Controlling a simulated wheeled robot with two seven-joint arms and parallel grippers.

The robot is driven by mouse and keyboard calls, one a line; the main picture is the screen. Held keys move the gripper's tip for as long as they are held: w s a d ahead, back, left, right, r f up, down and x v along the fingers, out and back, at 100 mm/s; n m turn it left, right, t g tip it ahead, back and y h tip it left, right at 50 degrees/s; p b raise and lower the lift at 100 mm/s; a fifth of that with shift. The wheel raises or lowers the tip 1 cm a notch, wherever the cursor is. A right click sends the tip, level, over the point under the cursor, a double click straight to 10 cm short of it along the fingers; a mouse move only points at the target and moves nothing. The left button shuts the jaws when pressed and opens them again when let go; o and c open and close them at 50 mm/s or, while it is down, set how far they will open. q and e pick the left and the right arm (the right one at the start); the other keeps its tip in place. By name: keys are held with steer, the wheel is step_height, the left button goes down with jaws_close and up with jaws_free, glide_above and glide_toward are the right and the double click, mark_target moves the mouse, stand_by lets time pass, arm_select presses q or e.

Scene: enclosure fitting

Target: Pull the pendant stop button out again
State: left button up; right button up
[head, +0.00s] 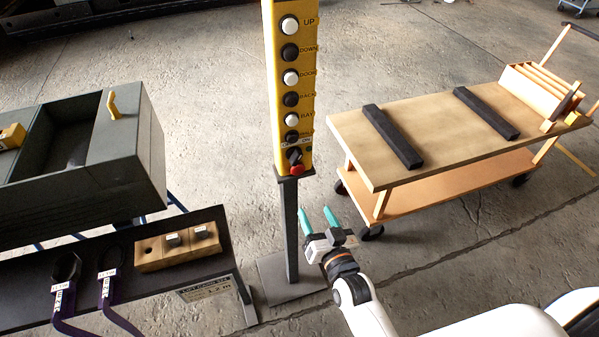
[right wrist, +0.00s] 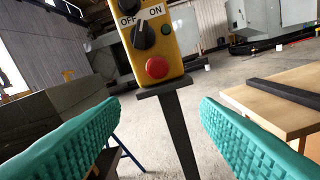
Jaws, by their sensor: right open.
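The yellow pendant (head: 291,90) stands upright on a dark post (head: 291,230), with a column of white and black buttons. The red stop button (head: 297,170) is at its lower end, below a black rotary switch (head: 294,155). In the right wrist view the red stop button (right wrist: 157,67) sits under the OFF/ON switch (right wrist: 143,35). My right gripper (head: 317,217) has teal fingers, open and empty, below and to the right of the button in the head view. In the right wrist view its fingers (right wrist: 160,130) are spread either side of the post, apart from it. My left gripper is not in view.
A wooden cart (head: 440,120) with two black bars stands to the right. A grey-green enclosure (head: 75,200) stands to the left. A dark shelf (head: 215,225) in front of it holds a wooden block (head: 152,254) and purple-strapped tools.

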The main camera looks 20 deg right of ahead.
mark_target(299, 171)
steer(key=shift+t, duration=0.3)
steer(key=w, duration=0.4)
steer(key=w+r+p, duration=0.1)
steer(key=w, duration=0.3)
steer(key=w+r+p, duration=0.1)
steer(key=w, duration=0.3)
steer(key=shift+w+r, duration=0.1)
steer(key=shift+a, duration=0.1)
steer(key=shift+c, duration=0.6)
